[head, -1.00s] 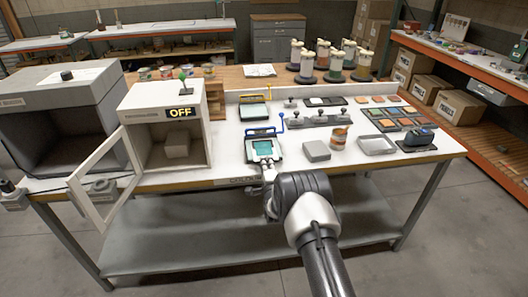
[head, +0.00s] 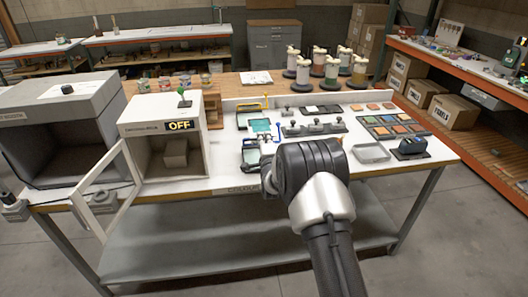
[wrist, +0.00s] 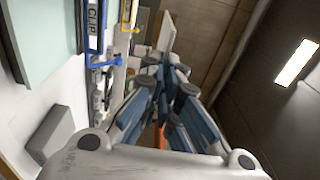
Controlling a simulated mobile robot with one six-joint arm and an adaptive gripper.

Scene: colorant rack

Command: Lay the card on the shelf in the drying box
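My gripper (head: 267,138) is over the middle of the white bench. In the wrist view its blue-grey fingers (wrist: 168,62) come close together on a thin pale card (wrist: 168,32), seen nearly edge-on. In the head view the teal card face (head: 260,126) shows just beyond the fingertips, overlapping the far clip stand, so its outline is hard to separate. The drying box (head: 137,131) stands to the left with an "OFF" display. Its glazed door (head: 102,192) hangs open toward the front left. A pale raised block, apparently the shelf (head: 175,153), is inside, with nothing visible on it.
A larger grey open box (head: 60,104) stands left of the drying box. A grey tray (head: 371,153) and a dark device (head: 411,148) are on the right. Bench between stand and drying box is clear.

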